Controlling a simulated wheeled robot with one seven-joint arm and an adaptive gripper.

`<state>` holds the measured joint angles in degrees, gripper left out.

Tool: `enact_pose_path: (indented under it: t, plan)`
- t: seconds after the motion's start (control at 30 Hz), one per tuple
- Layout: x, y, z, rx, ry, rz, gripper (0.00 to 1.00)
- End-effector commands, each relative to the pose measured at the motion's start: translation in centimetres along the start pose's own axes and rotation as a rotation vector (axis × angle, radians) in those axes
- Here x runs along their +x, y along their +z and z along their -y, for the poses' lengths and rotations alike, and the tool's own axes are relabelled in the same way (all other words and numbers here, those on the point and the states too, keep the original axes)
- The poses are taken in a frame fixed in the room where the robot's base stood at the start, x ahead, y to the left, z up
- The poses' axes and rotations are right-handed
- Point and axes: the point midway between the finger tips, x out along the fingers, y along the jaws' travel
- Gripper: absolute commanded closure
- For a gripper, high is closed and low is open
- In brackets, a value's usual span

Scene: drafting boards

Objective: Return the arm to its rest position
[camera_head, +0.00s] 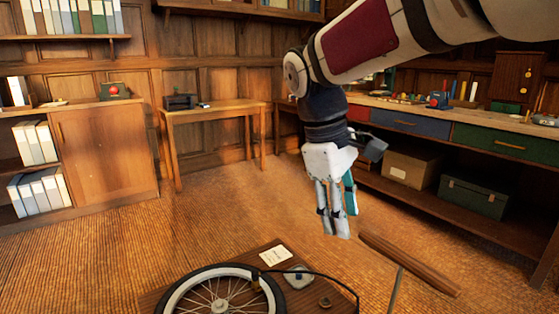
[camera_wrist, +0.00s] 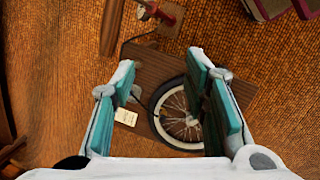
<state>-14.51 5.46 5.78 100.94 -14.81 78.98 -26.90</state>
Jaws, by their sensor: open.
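My gripper (camera_head: 336,232) hangs from my arm in the upper right of the head view, fingers pointing down. It is above the floor, beyond the low wooden board at the bottom of the picture. In the wrist view my gripper (camera_wrist: 160,90) shows two teal-lined fingers standing apart with nothing held between them. The board (camera_wrist: 150,65) and part of the spoked wheel (camera_wrist: 178,118) show below and between the fingers. The right finger hides part of the wheel.
A wheel (camera_head: 172,300), a white card (camera_head: 276,255) and a grey device (camera_head: 298,278) lie on the board (camera_head: 240,257). A wooden beam (camera_head: 408,262) lies right of it. A long workbench (camera_head: 460,116) runs along the right. A small table (camera_head: 214,112) stands behind. Floor at left is clear.

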Motion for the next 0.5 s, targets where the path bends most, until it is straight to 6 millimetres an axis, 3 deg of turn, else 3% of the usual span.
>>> enact_pose_path:
  t: [0.03,0.2,0.5]
  plan:
    - [-0.3,2.5,0.7,0.060,-0.007,-0.009,0.59]
    - [-0.1,9.2,3.8,0.258,-0.049,-0.032,0.59]
    - [2.7,18.5,11.1,0.600,-0.137,-0.080,0.59]
